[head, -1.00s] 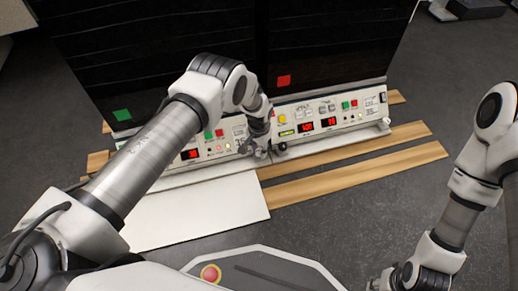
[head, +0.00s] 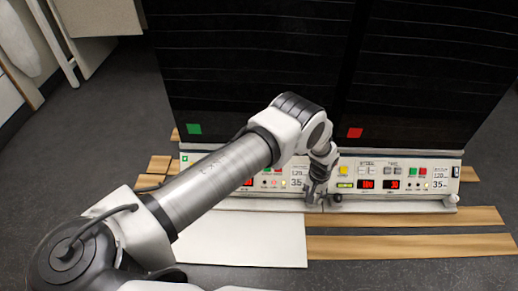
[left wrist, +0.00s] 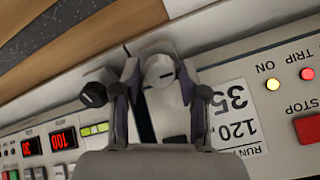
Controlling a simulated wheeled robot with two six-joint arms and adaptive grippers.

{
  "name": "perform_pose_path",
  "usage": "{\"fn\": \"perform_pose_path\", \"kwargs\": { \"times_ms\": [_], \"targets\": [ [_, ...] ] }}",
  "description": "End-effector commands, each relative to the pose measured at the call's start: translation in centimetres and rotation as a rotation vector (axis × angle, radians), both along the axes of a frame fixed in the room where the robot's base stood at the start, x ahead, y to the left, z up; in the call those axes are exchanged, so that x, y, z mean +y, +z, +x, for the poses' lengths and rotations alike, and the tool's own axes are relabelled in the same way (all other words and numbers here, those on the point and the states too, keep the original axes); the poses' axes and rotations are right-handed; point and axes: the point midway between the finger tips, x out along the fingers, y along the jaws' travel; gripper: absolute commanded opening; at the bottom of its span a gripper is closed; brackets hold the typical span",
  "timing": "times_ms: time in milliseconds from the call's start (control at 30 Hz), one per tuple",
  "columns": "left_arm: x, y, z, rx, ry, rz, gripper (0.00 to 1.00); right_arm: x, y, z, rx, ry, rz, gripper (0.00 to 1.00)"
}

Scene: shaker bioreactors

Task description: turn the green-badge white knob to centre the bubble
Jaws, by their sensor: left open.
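The white knob (left wrist: 160,71) sits low at the right end of the left, green-badged unit (head: 194,129). In the left wrist view it lies between the fingertips of my left gripper (left wrist: 157,72), which is open around it; I cannot tell whether the fingers touch it. In the head view my left gripper (head: 316,194) reaches down to the seam between the units and hides the white knob. A black knob (left wrist: 93,94) stands just beside the fingers, on the neighbouring unit. I cannot make out a bubble. My right gripper is out of view.
The right unit carries a red badge (head: 354,132) and lit displays (head: 368,184). A red stop button (left wrist: 308,129) and indicator lights lie right of the gripper in the wrist view. A white board (head: 250,240) and wooden planks (head: 400,245) lie in front.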

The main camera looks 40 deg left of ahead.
Motion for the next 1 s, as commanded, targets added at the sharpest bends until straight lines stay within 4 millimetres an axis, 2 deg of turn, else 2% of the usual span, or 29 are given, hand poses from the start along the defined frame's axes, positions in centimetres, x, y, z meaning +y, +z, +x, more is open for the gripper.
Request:
{"fn": "perform_pose_path", "kwargs": {
  "times_ms": [567,600,867,900,1000],
  "targets": [
    [-0.2,-0.3,0.1,0.001,1.130,0.000,0.43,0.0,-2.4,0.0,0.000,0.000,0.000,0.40],
    [-0.2,2.0,0.3,-0.001,1.134,-0.002,0.43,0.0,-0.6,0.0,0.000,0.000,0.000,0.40],
    [-0.2,8.3,0.2,-0.001,1.127,-0.001,0.43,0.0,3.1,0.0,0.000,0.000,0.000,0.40],
    [-0.1,9.1,-0.1,0.002,1.121,0.001,0.43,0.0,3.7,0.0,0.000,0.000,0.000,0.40],
    [0.9,9.6,-2.5,0.004,1.034,0.006,0.43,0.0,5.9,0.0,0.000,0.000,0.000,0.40]
  ]
}}
